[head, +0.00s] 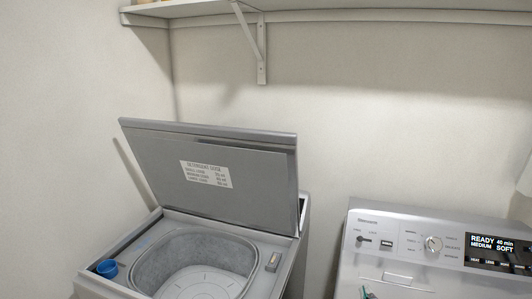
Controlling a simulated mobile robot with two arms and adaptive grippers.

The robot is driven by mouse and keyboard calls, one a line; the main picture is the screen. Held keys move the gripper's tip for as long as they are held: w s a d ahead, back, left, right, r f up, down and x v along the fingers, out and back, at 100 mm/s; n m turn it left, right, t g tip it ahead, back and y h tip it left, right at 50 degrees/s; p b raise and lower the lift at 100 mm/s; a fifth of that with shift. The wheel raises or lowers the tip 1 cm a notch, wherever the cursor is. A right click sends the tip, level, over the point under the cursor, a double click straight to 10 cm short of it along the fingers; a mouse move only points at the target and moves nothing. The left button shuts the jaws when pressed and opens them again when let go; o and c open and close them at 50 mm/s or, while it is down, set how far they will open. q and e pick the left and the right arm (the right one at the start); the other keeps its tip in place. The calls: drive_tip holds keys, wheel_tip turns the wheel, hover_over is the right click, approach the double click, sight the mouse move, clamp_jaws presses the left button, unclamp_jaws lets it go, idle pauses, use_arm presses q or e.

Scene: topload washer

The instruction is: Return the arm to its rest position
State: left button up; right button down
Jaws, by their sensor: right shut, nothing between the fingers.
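The tip of my right gripper (367,292) just shows at the bottom edge, right of centre, as a small dark and teal shape in front of the dryer. It is shut with nothing held, and the rest of it is below the picture. My left gripper is not in view. The topload washer (135,246) stands at the lower left with its grey lid (215,160) raised, showing a detergent label. Its drum (200,278) looks empty in the part that shows.
A blue cup-like part (107,268) sits at the washer's left corner. A white shelf (330,17) with a bracket (260,50) runs along the back wall. The space between lid and dryer is clear.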

drive_tip(key=s+f+m+g, duration=0.1)
drive_tip(key=s+f+g, duration=0.1)
drive_tip(key=s+f, duration=0.1)
drive_tip(key=s+f+m+g, duration=0.1)
drive_tip(key=s+f+g, duration=0.1)
drive_tip(key=s+f, duration=0.2)
drive_tip(key=s+f+m+g+y, duration=0.1)
drive_tip(key=s+f+g, duration=0.1)
drive_tip(key=s, duration=0.5)
drive_tip(key=shift+a+f, duration=0.15)
drive_tip(key=shift+f, duration=0.75)
drive_tip(key=s+a+f+m+g+y, duration=0.1)
drive_tip(key=s+f+g, duration=0.15)
drive_tip(key=s, duration=0.55)
drive_tip(key=s+a+f+m+g+y, duration=0.15)
drive_tip(key=s+g, duration=0.25)
drive_tip(key=s, duration=0.4)
wheel_tip(320, 180, down, 29)
drive_tip(key=n+b, duration=0.1)
drive_tip(key=b, duration=0.2)
drive_tip(key=s+d+f+g+b, duration=0.2)
drive_tip(key=s+f, duration=1.5)
drive_tip(key=f, duration=0.1)
drive_tip(key=shift+d+f, duration=0.15)
drive_tip(key=shift+d, duration=0.15)
drive_tip(key=shift+s+h, duration=0.1)
drive_tip(key=shift+h, duration=0.15)
